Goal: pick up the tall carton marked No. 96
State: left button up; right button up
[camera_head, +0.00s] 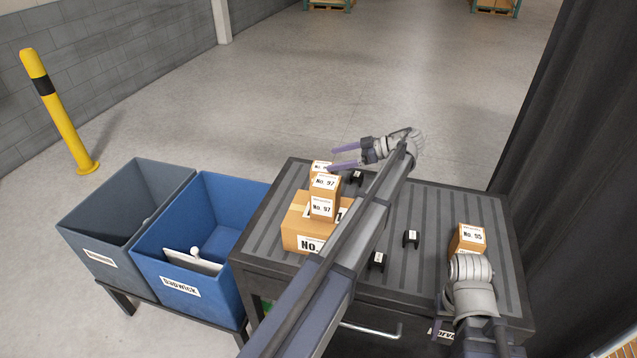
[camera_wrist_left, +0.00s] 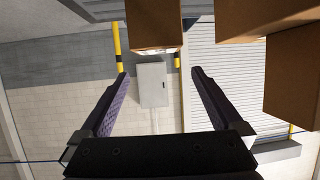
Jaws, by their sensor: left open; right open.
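A small upright carton (camera_head: 320,167) stands behind the others on the cabinet top; its number is partly hidden, so I cannot tell whether it is No. 96. In front, a tall carton (camera_head: 324,201) shows No. 97 labels. My left gripper (camera_head: 332,158) is open and empty, its fingers pointing left close to the rear carton. In the left wrist view its open fingers (camera_wrist_left: 160,73) flank empty space, with a brown carton (camera_wrist_left: 155,25) at the top beyond the tips. My right gripper (camera_head: 468,275) is beside the No. 95 carton (camera_head: 468,240); its jaws are largely hidden.
Small black holders (camera_head: 411,238) stand on the ribbed cabinet top (camera_head: 440,205). A blue bin (camera_head: 200,285) and a grey bin (camera_head: 90,225) stand left. A yellow bollard (camera_head: 62,120) is farther off.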

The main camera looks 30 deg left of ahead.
aim_at(313, 176)
pick_arm(q)
jog(key=shift+w+a+f+b, duration=0.15)
jog(key=shift+f+b, duration=0.25)
jog(key=shift+f, duration=0.25)
jog(key=shift+a+f+b, duration=0.1)
jog(key=shift+f+b, duration=0.3)
jog(key=shift+f, duration=0.2)
notch_tip(313, 176, down, 3)
jog(key=b, duration=0.3)
jog(key=shift+a, duration=0.1)
jog(key=shift+b+x, duration=1.45)
jog(key=shift+x, duration=2.45)
jog(key=shift+r, duration=0.15)
jog(key=shift+c, duration=0.3)
grip_shut()
